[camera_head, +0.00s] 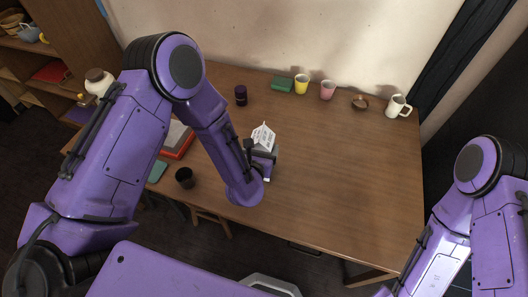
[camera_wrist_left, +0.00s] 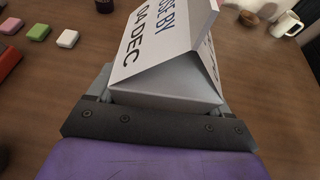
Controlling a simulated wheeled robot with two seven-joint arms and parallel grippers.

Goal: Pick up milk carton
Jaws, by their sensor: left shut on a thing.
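The milk carton (camera_head: 264,137) is white with dark printing and a gabled top. It is at my left gripper (camera_head: 262,158), above the middle of the wooden table. In the left wrist view the carton (camera_wrist_left: 165,60) fills the space between the fingers of the left gripper (camera_wrist_left: 160,105), which is shut on it. The lower part of the carton is hidden by the gripper, so I cannot tell whether it touches the table. My right arm shows at the right edge of the head view, but its gripper is out of view.
The wooden table (camera_head: 340,160) is clear on its right half. Along its back stand a green block (camera_head: 282,85), a yellow cup (camera_head: 302,85), a pink cup (camera_head: 327,90), a brown bowl (camera_head: 360,103) and a white mug (camera_head: 397,106). A dark cup (camera_head: 184,178) stands near the front left.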

